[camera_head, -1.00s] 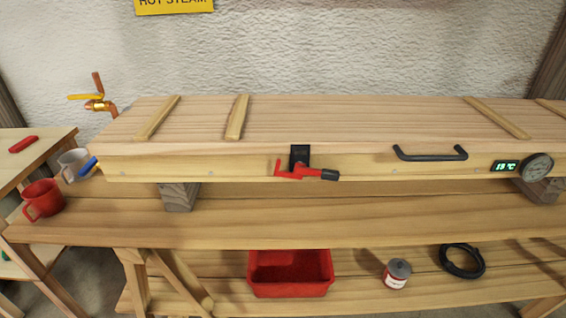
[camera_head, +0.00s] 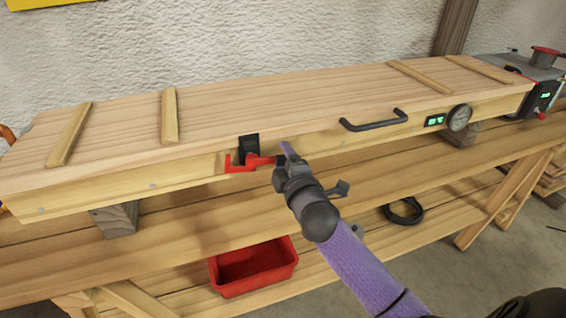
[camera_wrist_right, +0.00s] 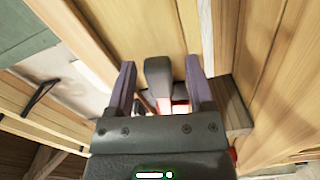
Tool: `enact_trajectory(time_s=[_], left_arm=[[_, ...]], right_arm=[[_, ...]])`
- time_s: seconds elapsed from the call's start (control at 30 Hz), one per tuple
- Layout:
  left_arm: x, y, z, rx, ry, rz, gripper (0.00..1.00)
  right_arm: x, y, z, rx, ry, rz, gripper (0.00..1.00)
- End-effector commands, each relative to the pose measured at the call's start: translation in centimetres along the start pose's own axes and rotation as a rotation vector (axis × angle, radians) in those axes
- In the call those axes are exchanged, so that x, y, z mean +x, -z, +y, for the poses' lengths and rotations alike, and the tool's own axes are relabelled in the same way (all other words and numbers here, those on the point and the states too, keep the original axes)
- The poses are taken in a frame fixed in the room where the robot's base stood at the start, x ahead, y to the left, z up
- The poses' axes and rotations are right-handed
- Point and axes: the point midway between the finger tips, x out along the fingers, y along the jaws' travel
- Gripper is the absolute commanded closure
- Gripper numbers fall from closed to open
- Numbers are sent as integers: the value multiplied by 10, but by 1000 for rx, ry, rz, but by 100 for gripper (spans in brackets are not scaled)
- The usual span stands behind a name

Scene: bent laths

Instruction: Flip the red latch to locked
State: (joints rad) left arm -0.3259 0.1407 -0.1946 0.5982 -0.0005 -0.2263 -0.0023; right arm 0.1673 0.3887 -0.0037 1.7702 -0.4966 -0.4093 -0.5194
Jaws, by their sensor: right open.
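The red latch (camera_head: 252,162) is on the front face of the long wooden box, below a black catch plate (camera_head: 249,147). Its lever lies roughly along the face, pointing right, and its right end is hidden by my right gripper (camera_head: 284,158). That gripper is open at the lever's right end. In the right wrist view the latch's dark grip (camera_wrist_right: 158,80) stands between the two spread fingers, with some red (camera_wrist_right: 181,107) below it. I cannot tell whether a finger touches it. My left gripper is not in view.
A black handle (camera_head: 374,122) on the box front is just right of my gripper, with a green display (camera_head: 434,120) and a round gauge (camera_head: 459,117) beyond. A red bin (camera_head: 253,268) and black hose coil (camera_head: 403,211) lie on the shelf below.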

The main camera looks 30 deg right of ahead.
Motion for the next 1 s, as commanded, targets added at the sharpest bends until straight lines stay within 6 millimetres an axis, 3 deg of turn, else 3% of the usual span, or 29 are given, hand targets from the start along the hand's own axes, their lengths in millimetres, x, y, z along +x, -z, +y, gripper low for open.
enact_trajectory(time_s=[0.23,0.57,1.0], left_arm=[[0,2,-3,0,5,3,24],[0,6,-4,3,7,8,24],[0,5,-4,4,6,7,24]], right_arm=[[2,0,0,0,1,0,32],[1,0,0,1,1,1,100],[1,0,0,0,2,1,100]])
